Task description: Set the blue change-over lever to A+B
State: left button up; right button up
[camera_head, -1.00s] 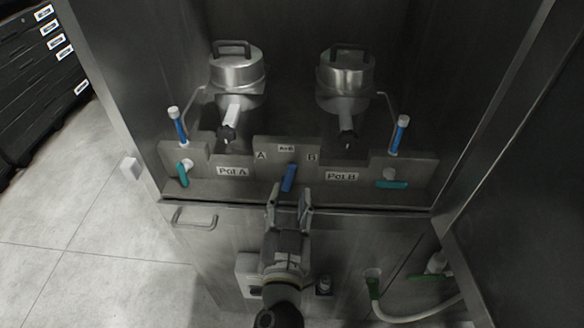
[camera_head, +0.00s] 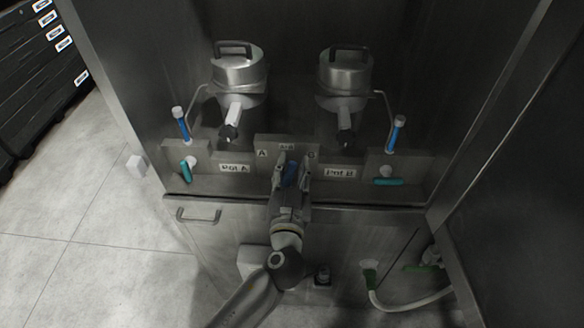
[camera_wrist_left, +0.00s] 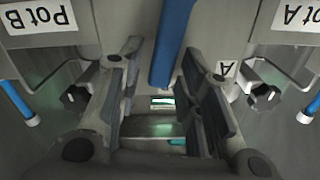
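The blue change-over lever (camera_head: 290,174) is on the panel between the A and B labels, under a small A+B label (camera_head: 287,147). My left gripper (camera_head: 291,172) is in front of the panel with its fingers on either side of the lever. In the left wrist view the lever (camera_wrist_left: 170,45) hangs down between the two open fingers (camera_wrist_left: 160,90), with a gap on each side. I cannot see my right gripper.
Pot A (camera_head: 238,72) and Pot B (camera_head: 344,74) stand on the panel, each with a blue-handled tube beside it. Teal valve handles sit at left (camera_head: 186,172) and right (camera_head: 389,181). A door handle (camera_head: 198,215) and a green-ended hose (camera_head: 371,277) are below.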

pick_arm(q)
grip_shut()
jog(key=b, duration=0.1)
jog(key=n+b, duration=0.1)
jog(key=shift+a+f+b, duration=0.2)
jog(key=shift+a+b, duration=0.15)
jog(key=shift+b, duration=0.05)
jog(key=shift+a+r+n+b, duration=0.1)
jog(key=shift+a+n+b, duration=0.15)
jog(key=shift+n+b, duration=0.4)
jog(key=shift+a+r, duration=0.1)
jog(key=shift+r, duration=0.05)
jog(key=shift+o, duration=1.5)
grip_release()
